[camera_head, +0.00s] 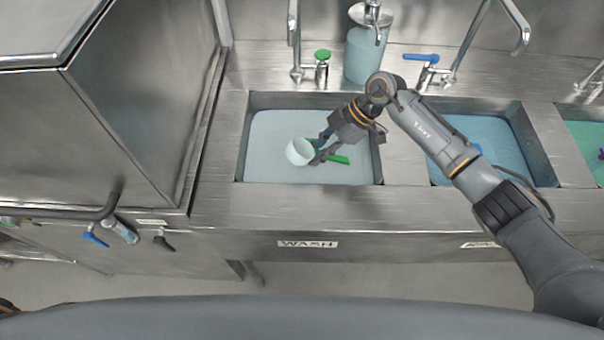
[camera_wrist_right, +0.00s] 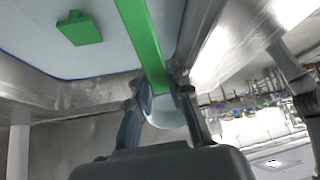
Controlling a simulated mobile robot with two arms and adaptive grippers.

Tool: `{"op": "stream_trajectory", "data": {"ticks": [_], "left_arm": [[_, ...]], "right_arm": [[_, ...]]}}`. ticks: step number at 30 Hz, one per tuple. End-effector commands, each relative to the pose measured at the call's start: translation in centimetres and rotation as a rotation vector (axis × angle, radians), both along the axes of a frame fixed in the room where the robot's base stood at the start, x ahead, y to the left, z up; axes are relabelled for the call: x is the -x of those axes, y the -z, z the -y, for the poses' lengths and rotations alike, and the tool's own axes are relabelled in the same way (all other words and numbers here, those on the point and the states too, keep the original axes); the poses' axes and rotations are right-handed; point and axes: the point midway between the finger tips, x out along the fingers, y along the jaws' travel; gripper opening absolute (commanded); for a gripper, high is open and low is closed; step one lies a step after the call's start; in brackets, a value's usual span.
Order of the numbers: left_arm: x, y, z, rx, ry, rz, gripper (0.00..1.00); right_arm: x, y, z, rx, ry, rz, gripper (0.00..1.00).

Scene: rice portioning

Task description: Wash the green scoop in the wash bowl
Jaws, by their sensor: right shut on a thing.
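The green scoop has a whitish cup (camera_head: 299,152) and a green handle (camera_head: 340,159). In the head view it is over or in the pale liquid of the basin labelled WASH (camera_head: 240,150); I cannot tell whether it touches the liquid. My right gripper (camera_head: 319,151) reaches in from the right and is shut on the scoop. In the right wrist view, the green handle (camera_wrist_right: 143,40) runs between the fingers of my right gripper (camera_wrist_right: 160,85), with the pale cup (camera_wrist_right: 166,113) behind them. My left gripper is not in view.
A basin of blue liquid (camera_head: 500,150) lies to the right, and one of green liquid (camera_head: 588,140) beyond. A soap dispenser (camera_head: 366,55) and taps stand behind. A large steel machine (camera_head: 140,100) is on the left. A green block (camera_wrist_right: 80,28) shows in the wrist view.

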Motion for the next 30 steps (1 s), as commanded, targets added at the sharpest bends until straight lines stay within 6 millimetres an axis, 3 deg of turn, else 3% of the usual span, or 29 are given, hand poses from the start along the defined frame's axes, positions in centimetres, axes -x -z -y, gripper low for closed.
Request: {"op": "stream_trajectory", "data": {"ticks": [1,12,30], "left_arm": [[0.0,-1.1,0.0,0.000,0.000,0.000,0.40],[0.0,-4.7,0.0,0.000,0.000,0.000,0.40],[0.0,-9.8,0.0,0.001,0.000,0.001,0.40]], "right_arm": [[0.0,-1.1,0.0,0.000,0.000,0.000,0.00],[0.0,-4.8,0.0,0.001,-0.001,0.001,0.00],[0.0,-10.0,0.0,0.000,0.001,0.001,0.00]]}}
